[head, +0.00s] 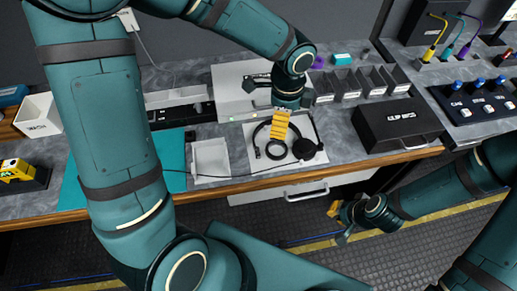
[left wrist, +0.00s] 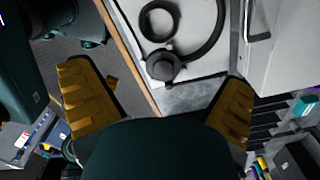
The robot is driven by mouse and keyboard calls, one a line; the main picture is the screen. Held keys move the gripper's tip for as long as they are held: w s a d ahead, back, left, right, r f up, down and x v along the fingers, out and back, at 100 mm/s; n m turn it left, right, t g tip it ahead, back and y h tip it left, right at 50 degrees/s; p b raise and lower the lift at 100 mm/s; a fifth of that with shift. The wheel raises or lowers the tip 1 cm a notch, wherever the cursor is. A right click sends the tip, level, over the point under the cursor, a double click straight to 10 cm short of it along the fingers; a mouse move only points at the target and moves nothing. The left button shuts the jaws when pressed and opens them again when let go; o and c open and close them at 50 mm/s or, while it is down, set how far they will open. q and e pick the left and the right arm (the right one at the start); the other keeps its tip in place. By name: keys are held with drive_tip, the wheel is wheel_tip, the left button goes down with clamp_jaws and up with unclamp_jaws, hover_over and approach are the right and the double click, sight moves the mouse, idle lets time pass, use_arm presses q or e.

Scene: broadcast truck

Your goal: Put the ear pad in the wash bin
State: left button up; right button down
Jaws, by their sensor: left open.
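The ear pad (head: 276,159) is a black ring lying flat on a white mat, inside the curve of a black headset (head: 305,149). It also shows at the top of the left wrist view (left wrist: 143,22), near the headset's ear cup (left wrist: 163,66). My left gripper (head: 280,128) is above the mat, just behind the ear pad in the head view. Its yellow fingers are wide apart and empty in the left wrist view (left wrist: 160,80). The wash bin (head: 38,116), white and labelled WASH, stands at the far left. My right gripper (head: 341,222) is low, in front of the counter.
A white tray (head: 211,161) and a teal mat (head: 76,185) lie left of the headset mat. A black CLIP BITS box (head: 396,122) stands to the right. Small grey bins (head: 348,85) line the back. My left arm spans the space between bin and headset.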

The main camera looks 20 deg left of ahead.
use_arm(q)
drive_tip(key=b, duration=0.2)
hover_over(281, 153)
drive_tip(key=shift+m, duration=0.3)
drive_tip(key=f, duration=0.8)
drive_tip(key=shift+w+a+f, duration=0.2)
drive_tip(key=shift+w, duration=0.05)
drive_tip(key=shift+s+d+f+b, duration=0.1)
drive_tip(key=shift+f+b, duration=0.35)
drive_tip(key=shift+f, duration=0.9)
drive_tip(key=shift+s+d+f+b, duration=0.1)
drive_tip(key=shift+f+b, duration=0.3)
drive_tip(key=shift+f, duration=0.95)
drive_tip(key=c, duration=1)
drive_tip(key=shift+r, duration=0.1)
